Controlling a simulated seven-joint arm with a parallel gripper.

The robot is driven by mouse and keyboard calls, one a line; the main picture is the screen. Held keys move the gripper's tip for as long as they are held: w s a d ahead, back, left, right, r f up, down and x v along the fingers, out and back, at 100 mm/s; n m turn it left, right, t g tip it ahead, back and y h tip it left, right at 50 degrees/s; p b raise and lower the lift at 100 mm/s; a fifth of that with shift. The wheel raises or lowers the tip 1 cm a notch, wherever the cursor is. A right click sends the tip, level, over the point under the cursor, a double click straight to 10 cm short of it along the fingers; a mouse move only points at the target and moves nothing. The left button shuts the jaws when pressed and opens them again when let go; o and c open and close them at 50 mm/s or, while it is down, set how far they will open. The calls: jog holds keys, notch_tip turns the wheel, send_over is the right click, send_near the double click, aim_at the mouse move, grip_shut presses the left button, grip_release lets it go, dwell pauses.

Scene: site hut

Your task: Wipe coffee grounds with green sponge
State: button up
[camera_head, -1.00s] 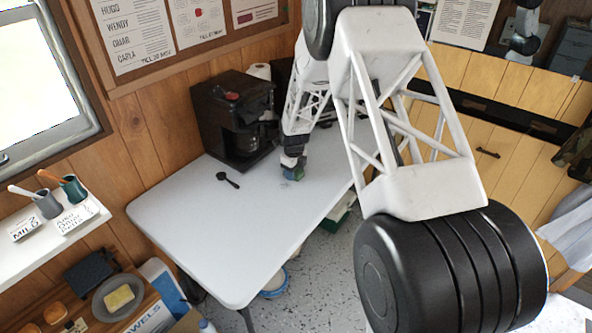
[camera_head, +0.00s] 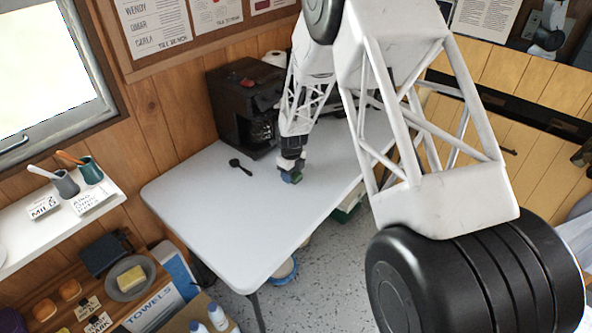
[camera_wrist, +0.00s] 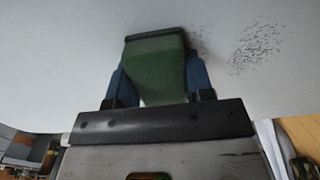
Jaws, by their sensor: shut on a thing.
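The green sponge (camera_wrist: 156,66) is held between the blue fingers of my gripper (camera_wrist: 158,82) in the wrist view. Its far end is at the white table top, but I cannot tell whether it presses on it. Dark coffee grounds (camera_wrist: 255,50) lie scattered on the table to the right of the sponge, with some specks close beside it. In the head view my gripper (camera_head: 291,174) is low over the white table (camera_head: 215,215), with a little of the green sponge (camera_head: 297,177) showing. The grounds cannot be made out in the head view.
A black coffee maker (camera_head: 245,103) stands at the back of the table, near my arm. A black spoon (camera_head: 241,166) lies left of my gripper. The front of the table is clear. A shelf (camera_head: 75,210) with two cups is at the left.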

jog(key=shift+r, duration=4)
jog(key=s+d+f, duration=0.1)
jog(key=s+d, duration=0.1)
jog(key=d, duration=0.3)
jog(key=s+d, duration=0.3)
jog(key=d, duration=0.3)
jog(key=s+d+f, duration=0.1)
jog(key=s+d, duration=0.1)
jog(key=d, duration=0.3)
jog(key=shift+s+d+f, duration=0.15)
jog(key=shift+d+f, duration=0.05)
jog(key=shift+f, duration=0.15)
send_over(334, 160)
jog(key=shift+f, duration=0.75)
jog(key=shift+f, duration=1.75)
jog(key=shift+f, duration=0.3)
jog(key=o, duration=0.9)
jog(key=shift+f, duration=0.15)
